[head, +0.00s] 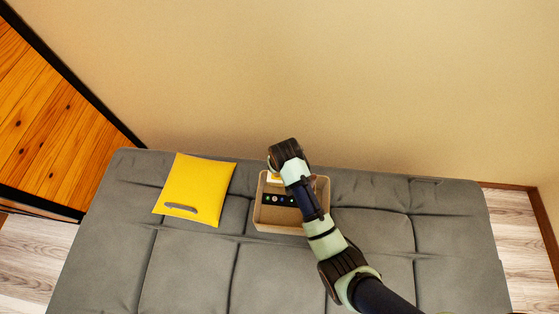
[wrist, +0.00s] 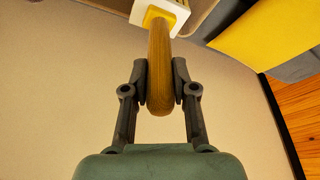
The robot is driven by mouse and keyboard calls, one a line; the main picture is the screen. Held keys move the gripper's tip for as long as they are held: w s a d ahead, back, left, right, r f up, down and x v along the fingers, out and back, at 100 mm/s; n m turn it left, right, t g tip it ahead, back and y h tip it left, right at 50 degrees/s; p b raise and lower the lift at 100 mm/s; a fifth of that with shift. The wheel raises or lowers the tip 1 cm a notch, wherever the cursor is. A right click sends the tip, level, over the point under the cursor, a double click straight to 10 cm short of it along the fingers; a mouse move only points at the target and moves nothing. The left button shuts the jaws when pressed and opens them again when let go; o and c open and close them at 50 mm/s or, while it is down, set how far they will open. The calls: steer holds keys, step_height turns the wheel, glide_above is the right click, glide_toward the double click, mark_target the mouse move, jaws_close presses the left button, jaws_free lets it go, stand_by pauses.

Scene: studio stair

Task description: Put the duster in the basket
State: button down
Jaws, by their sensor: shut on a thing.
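The duster has a wooden handle (wrist: 160,50), a yellow collar and a white head (wrist: 185,8). My gripper (wrist: 160,80) is shut on the handle, with one finger on each side. In the head view a small white and yellow part of the duster (head: 274,178) shows beside my wrist, at the back left of the basket. The tan basket (head: 278,228) stands on the grey sofa, partly covered by my arm. In the head view my fingers are hidden behind my wrist. I cannot tell how high the duster is over the basket.
A dark strip with coloured dots (head: 280,199) lies inside the basket. A yellow cushion (head: 205,180) lies left of the basket, with a small grey item (head: 181,208) on it. The beige wall is close behind. The sofa (head: 375,227) is clear to the right.

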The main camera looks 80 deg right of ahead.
mark_target(278, 176)
step_height(278, 176, down, 10)
steer(key=b, duration=0.3)
steer(key=shift+r, duration=0.2)
steer(key=shift+f, duration=0.15)
steer(key=c, duration=0.9)
jaws_free()
steer(key=p+v, duration=0.5)
steer(key=v, duration=0.7)
steer(key=shift+d, duration=0.1)
steer(key=shift+w, duration=0.1)
